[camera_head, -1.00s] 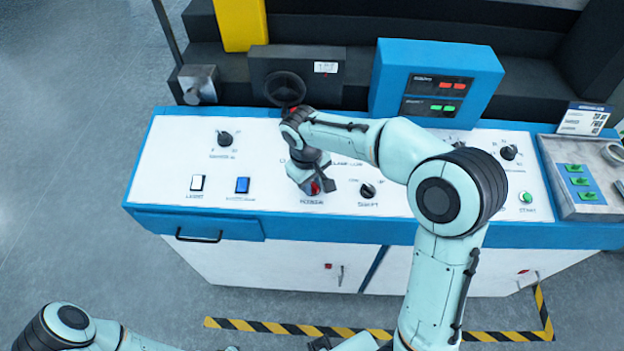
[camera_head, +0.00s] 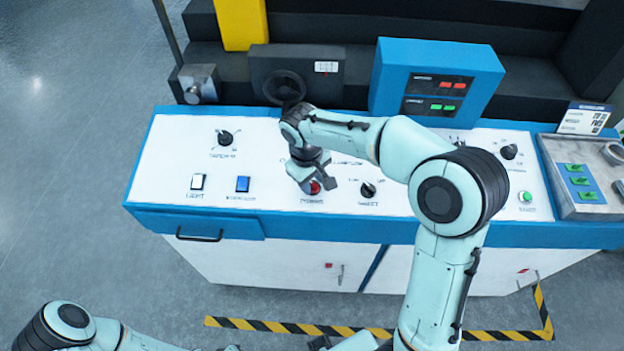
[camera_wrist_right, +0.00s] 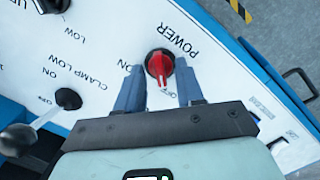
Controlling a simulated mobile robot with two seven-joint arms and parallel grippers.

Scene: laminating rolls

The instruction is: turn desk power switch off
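The red power switch (camera_head: 315,188) is a round knob on the white desk panel, under the right gripper in the head view. In the right wrist view the red knob (camera_wrist_right: 159,63) sits beside the word POWER, with its ridge pointing down the picture, near the OFF mark. My right gripper (camera_wrist_right: 161,72) is open, with one blue-grey finger on each side of the knob and gaps visible. Its hand hides part of the panel around the knob. My left arm (camera_head: 75,320) is at the bottom left; its fingers are not clear.
A black shift knob (camera_head: 368,189) is just right of the power switch. A white switch (camera_head: 198,182) and a blue switch (camera_head: 242,184) are to the left. In the wrist view, a clamp lever (camera_wrist_right: 67,98) stands close to the gripper. A black handwheel (camera_head: 284,88) is behind.

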